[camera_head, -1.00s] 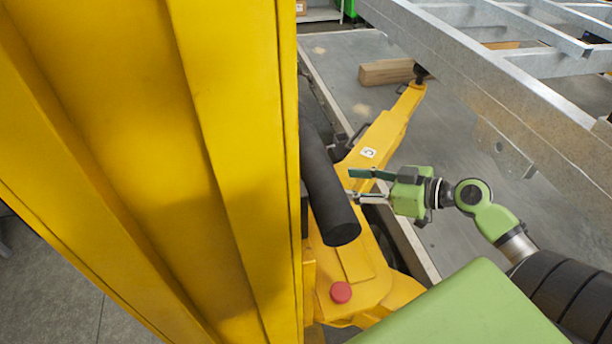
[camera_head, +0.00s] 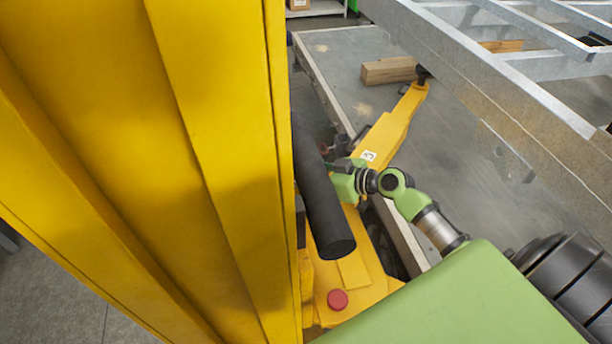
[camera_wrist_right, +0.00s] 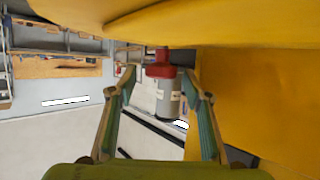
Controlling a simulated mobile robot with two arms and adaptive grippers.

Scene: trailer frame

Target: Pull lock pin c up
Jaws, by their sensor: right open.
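In the right wrist view a grey cylinder with a red collar (camera_wrist_right: 164,88) meets a yellow surface at the top of the picture; it looks like the lock pin. My right gripper (camera_wrist_right: 160,98) is open, with one finger on each side of the cylinder and gaps between. I cannot read the label surely. My left gripper is not in view.
A large yellow column (camera_head: 215,150) fills the left of the head view. A galvanised frame (camera_head: 500,85) stands at the upper right. A wooden block (camera_head: 388,71) lies on the grey platform (camera_head: 335,45). A red button (camera_head: 337,299) sits on the yellow base.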

